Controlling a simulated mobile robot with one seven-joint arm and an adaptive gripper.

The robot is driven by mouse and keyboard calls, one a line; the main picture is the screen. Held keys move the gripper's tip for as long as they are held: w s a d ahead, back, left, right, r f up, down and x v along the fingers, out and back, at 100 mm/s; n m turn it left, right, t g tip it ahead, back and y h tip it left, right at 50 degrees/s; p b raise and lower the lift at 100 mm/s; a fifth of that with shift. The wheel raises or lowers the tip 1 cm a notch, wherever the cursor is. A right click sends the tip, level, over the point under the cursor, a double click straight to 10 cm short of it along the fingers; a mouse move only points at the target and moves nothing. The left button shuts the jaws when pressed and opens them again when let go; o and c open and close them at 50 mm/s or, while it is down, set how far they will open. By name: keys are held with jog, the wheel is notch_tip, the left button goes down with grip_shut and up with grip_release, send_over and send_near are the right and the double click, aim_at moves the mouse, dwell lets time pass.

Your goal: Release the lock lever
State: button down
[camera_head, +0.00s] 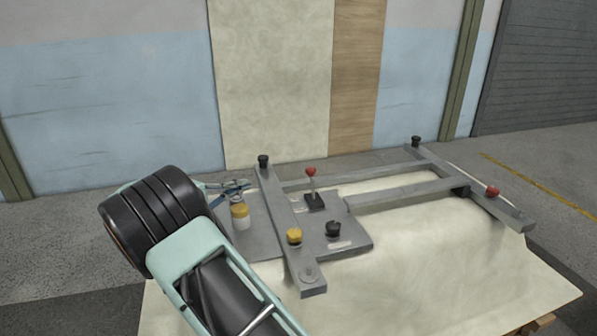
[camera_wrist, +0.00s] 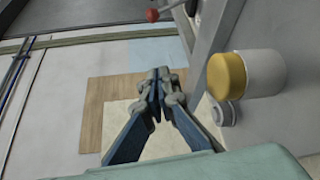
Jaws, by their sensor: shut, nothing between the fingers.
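A lever with a red ball knob (camera_head: 311,172) stands up from a black base on a grey plate. In the wrist view a red ball on a thin rod (camera_wrist: 152,15) shows at the top edge. No label tells which part is the lock lever. My gripper (camera_head: 240,186) is to the left of the red-knobbed lever, apart from it, close to the frame's left bar. In the wrist view my gripper (camera_wrist: 158,84) has its blue fingers together at the tips, with nothing between them.
A white cylinder with a yellow top (camera_head: 240,217) stands below my gripper; it also shows in the wrist view (camera_wrist: 240,75). A grey bar frame (camera_head: 400,191) carries a yellow knob (camera_head: 294,236) and a second red knob (camera_head: 492,191). A black knob (camera_head: 333,229) sits on the plate.

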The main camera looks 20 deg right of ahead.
jog(key=b+x, duration=0.1)
jog(key=x, duration=1.9)
jog(key=shift+w+d+f+b, duration=0.1)
jog(key=shift+w+d+b, duration=0.15)
jog(key=shift+b, duration=0.1)
jog(key=shift+s+d+r, duration=0.1)
jog(key=shift+s+r, duration=0.15)
jog(key=shift+s, duration=0.75)
jog(key=shift+s+r, duration=0.3)
jog(key=shift+s, duration=0.7)
jog(key=shift+s+b, duration=0.1)
jog(key=shift+b, duration=0.4)
